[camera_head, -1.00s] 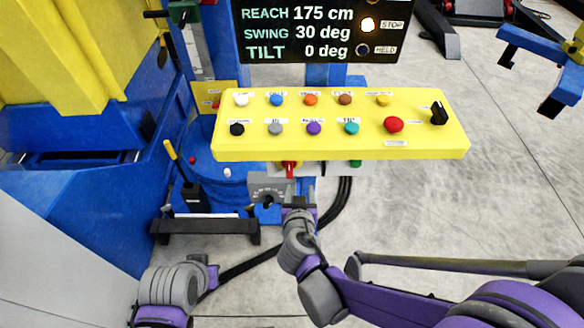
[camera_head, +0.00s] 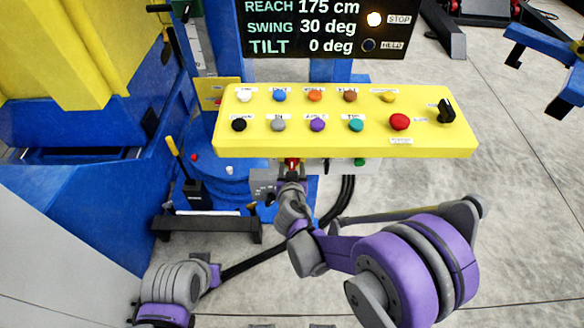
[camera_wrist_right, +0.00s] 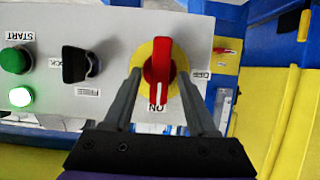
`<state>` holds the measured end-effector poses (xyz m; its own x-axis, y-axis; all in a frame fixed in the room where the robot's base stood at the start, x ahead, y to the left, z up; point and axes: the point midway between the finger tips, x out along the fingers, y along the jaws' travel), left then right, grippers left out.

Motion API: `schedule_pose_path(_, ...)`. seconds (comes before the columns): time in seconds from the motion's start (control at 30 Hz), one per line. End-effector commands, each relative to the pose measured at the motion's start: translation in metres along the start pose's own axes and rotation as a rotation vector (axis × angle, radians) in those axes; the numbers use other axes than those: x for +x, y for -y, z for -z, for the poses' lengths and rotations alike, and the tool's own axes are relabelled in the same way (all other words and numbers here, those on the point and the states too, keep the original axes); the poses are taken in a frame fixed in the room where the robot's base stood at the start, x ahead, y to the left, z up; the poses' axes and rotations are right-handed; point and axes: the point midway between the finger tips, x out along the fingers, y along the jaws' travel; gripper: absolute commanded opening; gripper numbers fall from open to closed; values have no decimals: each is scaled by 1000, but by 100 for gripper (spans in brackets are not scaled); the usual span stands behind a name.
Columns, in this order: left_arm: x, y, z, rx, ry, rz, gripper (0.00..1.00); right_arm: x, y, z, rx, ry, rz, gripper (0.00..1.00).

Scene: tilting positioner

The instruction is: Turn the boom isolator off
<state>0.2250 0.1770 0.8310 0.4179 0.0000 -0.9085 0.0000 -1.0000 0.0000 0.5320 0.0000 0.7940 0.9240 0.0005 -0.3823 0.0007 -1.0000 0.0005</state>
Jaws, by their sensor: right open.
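The boom isolator (camera_wrist_right: 160,68) is a red handle on a yellow disc, on a grey panel. Its white mark points at the ON label, and the OFF label (camera_wrist_right: 201,75) is to the right in the wrist view. In the head view only a bit of its red (camera_head: 291,163) shows under the yellow console. My right gripper (camera_wrist_right: 160,85) is open, its fingers on either side of the handle, with gaps visible. In the head view my right gripper (camera_head: 291,180) is just below the console edge. My left arm is at the lower left; its finger opening cannot be made out.
A black LOCK/FREE switch (camera_wrist_right: 76,65), a green START button (camera_wrist_right: 15,60) and a lit green lamp (camera_wrist_right: 21,97) sit beside the isolator. The yellow console (camera_head: 345,145) overhangs this panel. A display (camera_head: 315,30) stands behind.

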Motion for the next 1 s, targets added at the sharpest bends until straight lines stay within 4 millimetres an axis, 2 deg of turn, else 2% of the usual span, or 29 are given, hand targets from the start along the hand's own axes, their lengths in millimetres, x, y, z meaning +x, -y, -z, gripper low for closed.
schedule_pose_path(0.27, 0, 0, 0, 0, 0, 0, 0, 1, 0, 0, 0, 0, 0, 56)
schedule_pose_path(0.57, 0, 0, 0, 0, 0, 0, 0, 1, 0, 0, 0, 0, 0, 2)
schedule_pose_path(1.0, 1, 0, 0, 0, 0, 0, 0, 1, 1, 0, -26, 1, -11, 0)
